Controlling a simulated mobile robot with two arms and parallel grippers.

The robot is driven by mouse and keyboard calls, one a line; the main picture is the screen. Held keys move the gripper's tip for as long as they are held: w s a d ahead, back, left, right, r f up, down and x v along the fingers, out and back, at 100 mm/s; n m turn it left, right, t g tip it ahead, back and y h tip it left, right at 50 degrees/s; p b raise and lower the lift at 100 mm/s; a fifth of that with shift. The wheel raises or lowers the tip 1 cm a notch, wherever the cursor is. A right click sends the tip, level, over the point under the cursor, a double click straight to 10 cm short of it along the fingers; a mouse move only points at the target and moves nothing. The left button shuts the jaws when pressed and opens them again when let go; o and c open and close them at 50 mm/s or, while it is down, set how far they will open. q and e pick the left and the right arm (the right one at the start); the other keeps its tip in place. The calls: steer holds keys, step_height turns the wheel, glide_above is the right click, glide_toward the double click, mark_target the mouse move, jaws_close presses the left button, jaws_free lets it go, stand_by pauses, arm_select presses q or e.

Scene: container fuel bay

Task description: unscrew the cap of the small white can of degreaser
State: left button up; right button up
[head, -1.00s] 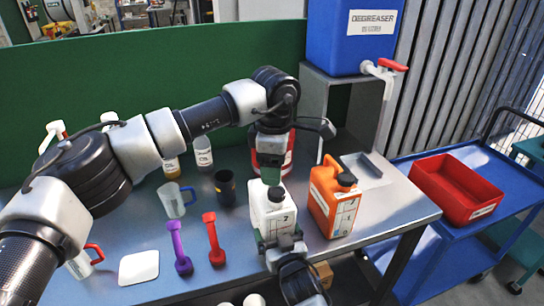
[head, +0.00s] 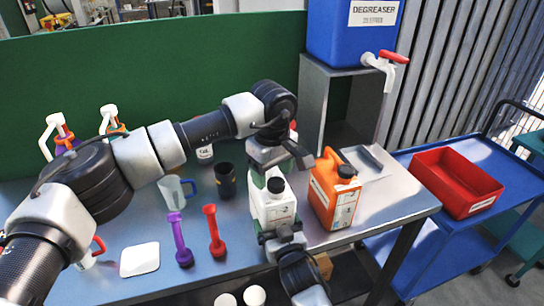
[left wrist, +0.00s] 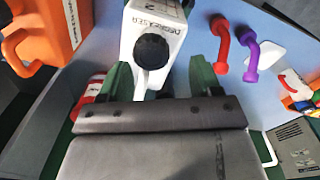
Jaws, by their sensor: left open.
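The small white can of degreaser (head: 272,210) stands upright near the table's front edge, its black cap (head: 276,185) on top. In the left wrist view the can (left wrist: 165,20) shows with the cap (left wrist: 152,51) just beyond the fingers. My left gripper (head: 264,172) is open above and just behind the cap; its green fingers (left wrist: 160,78) lie to either side of the cap in the wrist picture, with nothing between them. My right gripper (head: 281,236) comes from the front and appears shut on the lower part of the white can. The can's base is hidden.
An orange can (head: 333,192) stands close to the right of the white can. A purple tool (head: 180,240), a red tool (head: 213,232), a clear jug (head: 175,192) and a dark cup (head: 225,180) stand left. A blue degreaser container (head: 350,25) sits behind.

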arm_select(q)
steer(key=shift+f, duration=0.95)
arm_select(e)
steer(key=shift+r, duration=0.25)
arm_select(q)
steer(key=shift+c, duration=0.2)
steer(key=c, duration=0.9)
arm_select(e)
steer(key=shift+w+d, duration=0.1)
steer(key=shift+d, duration=0.05)
arm_select(q)
steer(key=n, duration=0.3)
steer(key=shift+a, duration=0.1)
arm_select(e)
steer(key=shift+f, duration=0.1)
arm_select(q)
steer(key=n, duration=0.4)
steer(key=shift+s, duration=0.1)
steer(key=n, duration=0.4)
steer(key=shift+s, duration=0.1)
steer(key=n, duration=0.4)
steer(key=shift+d, duration=0.2)
